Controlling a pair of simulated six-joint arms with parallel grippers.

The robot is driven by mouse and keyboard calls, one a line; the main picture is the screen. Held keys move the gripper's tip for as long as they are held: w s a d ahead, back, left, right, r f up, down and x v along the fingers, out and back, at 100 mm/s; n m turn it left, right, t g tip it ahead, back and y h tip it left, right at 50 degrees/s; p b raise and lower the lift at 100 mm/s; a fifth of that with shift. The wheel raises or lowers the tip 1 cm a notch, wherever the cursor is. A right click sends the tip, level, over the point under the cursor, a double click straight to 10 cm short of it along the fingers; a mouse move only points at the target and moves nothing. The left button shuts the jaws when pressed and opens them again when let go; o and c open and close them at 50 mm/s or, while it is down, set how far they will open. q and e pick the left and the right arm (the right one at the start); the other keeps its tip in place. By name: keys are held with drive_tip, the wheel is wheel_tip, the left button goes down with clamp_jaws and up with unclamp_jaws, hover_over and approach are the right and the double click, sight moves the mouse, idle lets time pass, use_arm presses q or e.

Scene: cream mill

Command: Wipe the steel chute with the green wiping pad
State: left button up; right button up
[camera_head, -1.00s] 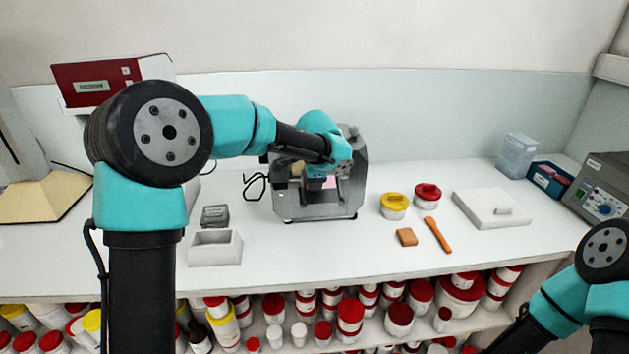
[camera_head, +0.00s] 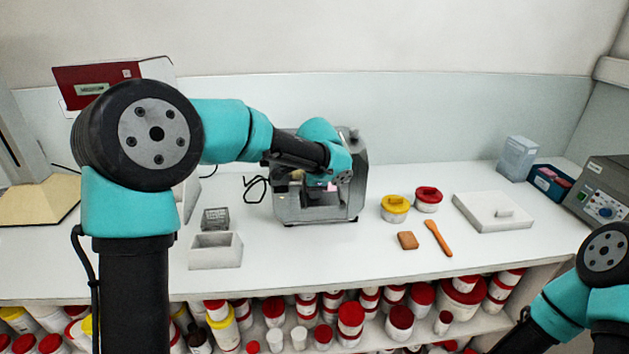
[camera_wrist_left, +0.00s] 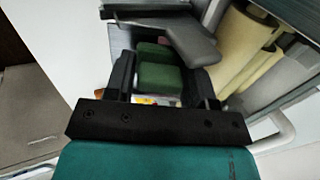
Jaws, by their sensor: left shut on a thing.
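The green wiping pad (camera_wrist_left: 158,76) is between the two black fingers of my left gripper (camera_wrist_left: 160,62) in the left wrist view. The gripper is shut on it. In the head view my left arm reaches over the grey mill (camera_head: 290,205), and its wrist hides the gripper and pad. A grey metal plate (camera_wrist_left: 190,40) lies just beyond the fingertips in the left wrist view; it may be part of the steel chute. I cannot tell whether the pad touches it. My right gripper is out of frame; only part of that arm shows at the lower right.
Cream rollers (camera_wrist_left: 250,48) lie close right of the fingers.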

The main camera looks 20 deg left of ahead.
use_arm(q)
drive_tip(key=shift+s+d+f, duration=0.15)
drive_tip(key=shift+s, duration=0.05)
drive_tip(key=shift+s+d+f, duration=0.2)
drive_tip(key=shift+s+f, duration=0.1)
drive_tip(key=shift+s, duration=0.15)
drive_tip(key=shift+s+d+f, duration=0.2)
drive_tip(key=shift+s+f, duration=0.1)
drive_tip(key=shift+s, duration=0.15)
drive_tip(key=shift+r, duration=0.15)
wheel_tip(320, 180, up, 8)
drive_tip(key=s, duration=0.1)
drive_tip(key=shift+d+f, duration=0.2)
drive_tip(key=shift+f, duration=0.05)
idle(0.4)
drive_tip(key=w+d+n, duration=0.1)
drive_tip(key=n, duration=0.5)
drive_tip(key=w+d+r+n, duration=0.1)
drive_tip(key=n, duration=0.5)
drive_tip(key=w+d+r+n, duration=0.1)
drive_tip(key=n, duration=0.5)
drive_tip(key=shift+w+r, duration=0.1)
drive_tip(key=shift+r, duration=0.1)
